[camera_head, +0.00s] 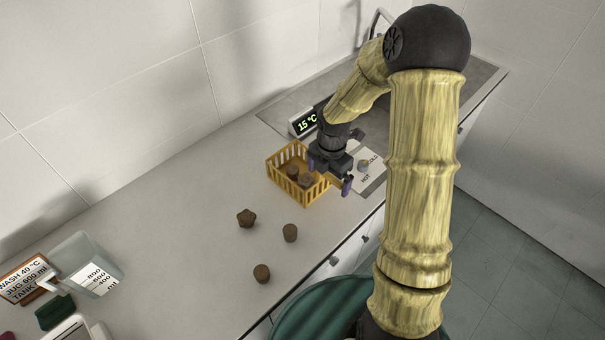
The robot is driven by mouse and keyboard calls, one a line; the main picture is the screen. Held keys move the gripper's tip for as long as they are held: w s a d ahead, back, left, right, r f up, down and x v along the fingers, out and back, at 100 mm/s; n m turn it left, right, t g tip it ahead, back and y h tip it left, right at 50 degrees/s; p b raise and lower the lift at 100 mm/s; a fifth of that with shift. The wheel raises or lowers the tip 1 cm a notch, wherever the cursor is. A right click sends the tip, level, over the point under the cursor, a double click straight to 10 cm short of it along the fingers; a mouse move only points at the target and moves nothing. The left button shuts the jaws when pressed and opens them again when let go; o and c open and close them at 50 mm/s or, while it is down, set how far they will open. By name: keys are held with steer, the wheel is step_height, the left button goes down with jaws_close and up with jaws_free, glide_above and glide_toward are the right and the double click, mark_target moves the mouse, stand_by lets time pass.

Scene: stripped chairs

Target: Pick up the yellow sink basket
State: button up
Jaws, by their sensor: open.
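The yellow sink basket (276,168) stands upright on the grey counter, left of the middle of the counter's right half. It has slotted walls and holds a few brown lumps (304,180). My gripper (329,183) hangs over the basket's right side with its fingers pointing down. Its jaws are open, with one finger over the basket and the other at or just outside the right wall. I cannot tell whether a finger touches the wall. The gripper hides the basket's back right part.
Three brown pieces (290,232) lie loose in front of the basket. A display reading 15 °C (305,122) stands behind it, and a HOT/COLD card (372,178) lies to the right. A measuring jug (86,262) and a sign (27,277) are at far left. The counter's middle left is clear.

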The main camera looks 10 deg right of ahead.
steer(key=shift+d+f+p, duration=0.15)
steer(key=shift+f+p, duration=0.05)
steer(key=shift+f, duration=0.7)
steer(key=shift+d+f+p, duration=0.1)
steer(key=shift+f+p, duration=0.05)
steer(key=shift+f, duration=0.75)
steer(key=shift+w, duration=0.1)
steer(key=c, duration=1.2)
steer(key=shift+c, duration=0.2)
steer(key=shift+r, duration=0.15)
step_height(320, 180, up, 10)
steer(key=shift+f+b, duration=0.1)
steer(key=shift+b, duration=0.6)
